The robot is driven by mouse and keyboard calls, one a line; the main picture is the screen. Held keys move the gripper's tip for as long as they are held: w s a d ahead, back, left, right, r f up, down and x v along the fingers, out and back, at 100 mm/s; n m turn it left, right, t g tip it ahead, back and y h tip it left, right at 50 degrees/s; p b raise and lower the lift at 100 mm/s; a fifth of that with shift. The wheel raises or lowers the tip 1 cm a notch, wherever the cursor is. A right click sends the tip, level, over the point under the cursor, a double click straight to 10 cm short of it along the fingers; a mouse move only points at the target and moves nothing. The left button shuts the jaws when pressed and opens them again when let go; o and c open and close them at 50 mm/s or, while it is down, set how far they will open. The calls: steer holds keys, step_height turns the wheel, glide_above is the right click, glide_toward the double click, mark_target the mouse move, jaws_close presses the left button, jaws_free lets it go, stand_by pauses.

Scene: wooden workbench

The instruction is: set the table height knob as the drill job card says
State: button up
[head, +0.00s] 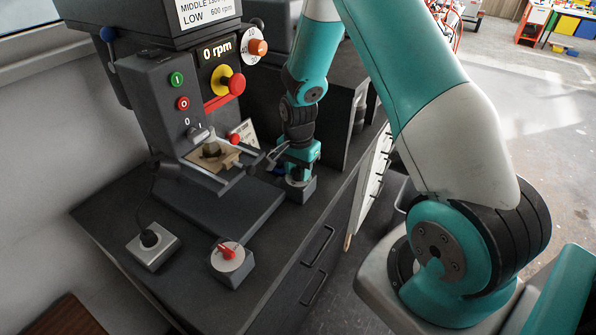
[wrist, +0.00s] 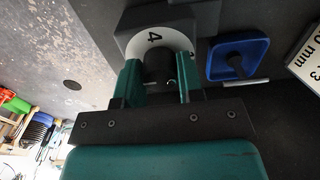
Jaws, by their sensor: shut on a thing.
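My gripper (head: 297,170) is low over a small grey box (head: 302,190) on the bench, right of the drill press. In the wrist view my gripper (wrist: 160,75) has its two teal fingers on either side of a dark round knob (wrist: 158,62), shut on it. The knob sits on a white dial (wrist: 150,39) marked with a 4. A white card with print (wrist: 308,55) shows in part at the right edge, with "mm" readable. The card (head: 243,135) also stands behind the press handle, mostly covered.
The drill press (head: 160,100) reads 0 rpm and has an orange knob (head: 257,47). A blue tray (wrist: 215,67) lies beside my gripper.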

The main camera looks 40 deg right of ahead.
steer(key=o, duration=0.9)
step_height(320, 180, up, 18)
steer(key=b, duration=0.4)
steer(key=shift+f, duration=0.25)
